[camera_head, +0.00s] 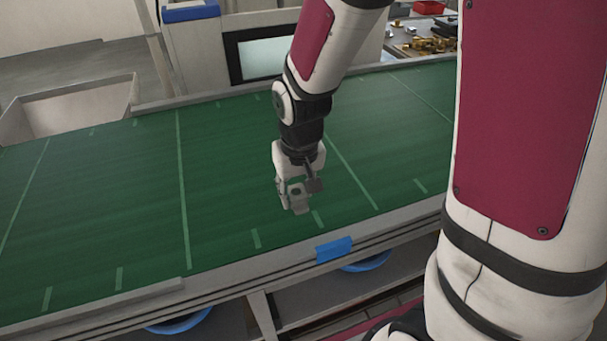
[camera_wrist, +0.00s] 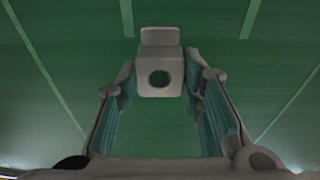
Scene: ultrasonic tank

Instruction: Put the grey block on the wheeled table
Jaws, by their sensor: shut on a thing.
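My gripper (camera_head: 297,188) is over the green-topped surface in the head view, near its front edge. In the wrist view my gripper (camera_wrist: 160,85) has a finger on each side of the grey block (camera_wrist: 160,62) and is shut on it. The block has a round dark hole and a narrower upper part. In the head view the block (camera_head: 299,201) shows small at the fingertips; its gap to the surface is hard to tell. The long green surface (camera_head: 110,210) has pale lines and a grey rim. I cannot tell which thing is the wheeled table.
A blue tag (camera_head: 334,249) sits on the front rim. Blue round items (camera_head: 180,322) lie on the shelf below. Brass parts (camera_head: 430,45) lie on a surface at the back right. An open pale bin (camera_head: 75,108) stands at the back left. The green top is otherwise clear.

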